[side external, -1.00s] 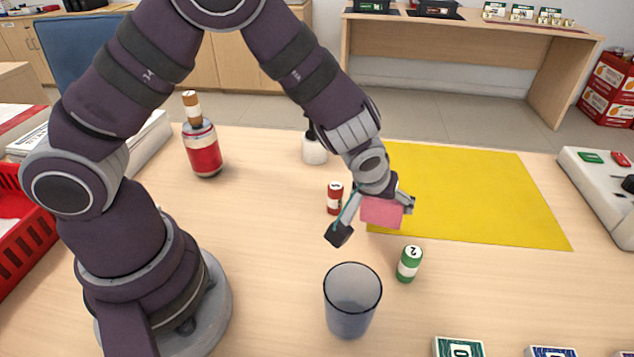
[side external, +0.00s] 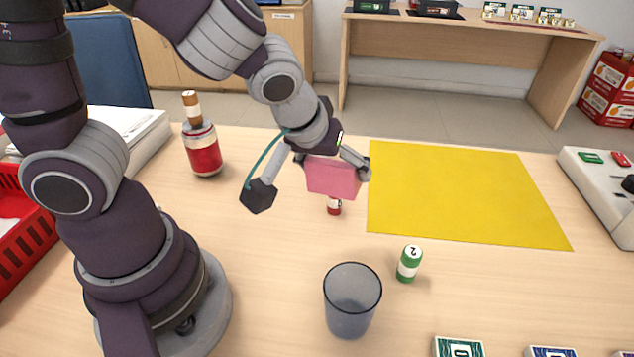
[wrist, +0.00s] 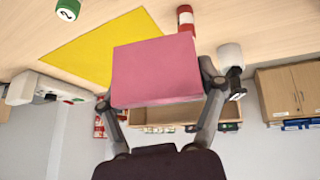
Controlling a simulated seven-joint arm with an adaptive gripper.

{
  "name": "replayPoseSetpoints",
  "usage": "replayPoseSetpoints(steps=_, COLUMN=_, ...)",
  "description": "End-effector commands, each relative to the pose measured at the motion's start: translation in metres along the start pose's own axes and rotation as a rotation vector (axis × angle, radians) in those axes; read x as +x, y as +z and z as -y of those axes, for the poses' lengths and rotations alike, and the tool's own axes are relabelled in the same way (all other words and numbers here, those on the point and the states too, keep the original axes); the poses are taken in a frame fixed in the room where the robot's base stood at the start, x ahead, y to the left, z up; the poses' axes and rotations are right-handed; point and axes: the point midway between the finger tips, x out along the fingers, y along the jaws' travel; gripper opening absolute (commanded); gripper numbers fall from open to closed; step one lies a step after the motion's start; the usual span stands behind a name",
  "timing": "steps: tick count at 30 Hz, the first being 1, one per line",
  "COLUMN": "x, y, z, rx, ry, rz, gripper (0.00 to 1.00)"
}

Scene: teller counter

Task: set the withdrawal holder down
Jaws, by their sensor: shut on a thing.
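My gripper (side external: 333,172) is shut on a pink box-like holder (side external: 332,180), held in the air above the counter, left of the yellow mat (side external: 465,195) in the side view. In the wrist view the pink holder (wrist: 157,72) sits between the two fingers, with one broad face toward the camera. No label shows on it, so I cannot tell from markings whether it is the withdrawal holder. The yellow mat (wrist: 95,50) is bare where it shows in both views. A red-and-white roll (side external: 334,207) is partly hidden behind the pink holder in the side view.
A red jar (side external: 203,152) with a brown-and-white roll on top stands at the back left. A red basket (side external: 25,225) is left; a grey device (side external: 605,190) is right.

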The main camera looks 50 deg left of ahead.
Motion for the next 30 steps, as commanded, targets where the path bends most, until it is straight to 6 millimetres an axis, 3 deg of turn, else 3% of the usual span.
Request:
replayPoseSetpoints(steps=8, x=0.02, y=-0.041, z=0.044, rx=-0.165, ry=-0.131, rz=-0.023, gripper=0.33)
replayPoseSetpoints(steps=18, x=0.035, y=-0.089, z=0.131, rx=-0.403, ry=-0.314, rz=-0.055, gripper=0.33)
replayPoseSetpoints(steps=25, x=0.035, y=-0.101, z=0.176, rx=-0.505, ry=-0.395, rz=-0.065, gripper=0.33)
replayPoseSetpoints(steps=30, x=0.056, y=-0.087, z=0.179, rx=-0.501, ry=-0.397, rz=-0.06, gripper=0.33)
